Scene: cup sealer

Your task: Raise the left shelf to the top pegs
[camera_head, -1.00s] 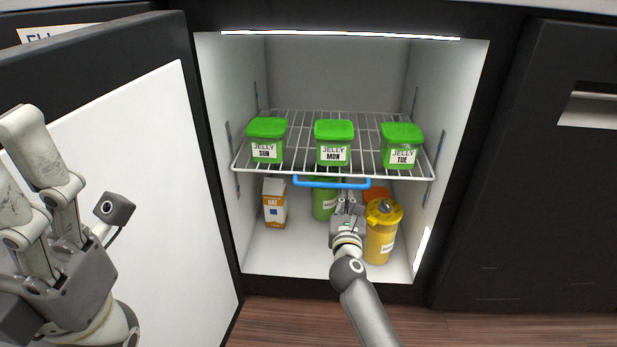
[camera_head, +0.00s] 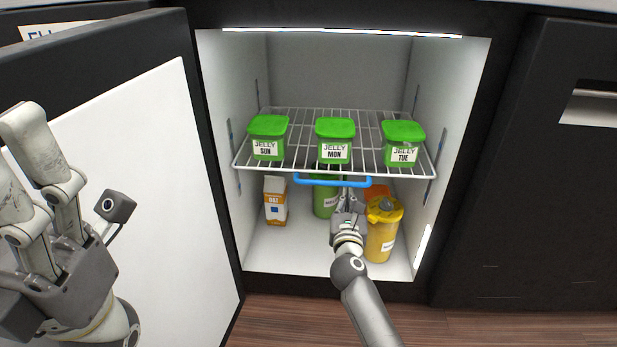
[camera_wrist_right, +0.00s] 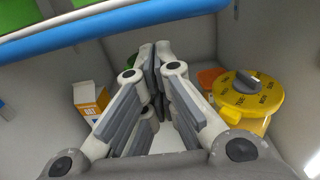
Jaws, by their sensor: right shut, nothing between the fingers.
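A white wire shelf (camera_head: 280,172) spans the open fridge, with a blue handle (camera_head: 310,181) along its front edge. Side rails with slots show on the left wall (camera_head: 231,140) and right wall (camera_head: 436,150). My right gripper (camera_head: 345,192) is shut and empty, just below and behind the blue handle. In the right wrist view the closed fingers (camera_wrist_right: 155,50) point into the space under the shelf, and the blue handle (camera_wrist_right: 130,20) crosses above them. My left gripper (camera_head: 75,255) is at the left, before the open door; its fingertips are not clearly seen.
Three green jelly tubs (camera_head: 268,138) (camera_head: 335,140) (camera_head: 402,144) stand on the shelf. Below are an orange-white carton (camera_head: 275,201), a green container (camera_head: 325,197), an orange item (camera_head: 377,191) and a yellow jug (camera_head: 382,230). The open door (camera_head: 150,180) bounds the left.

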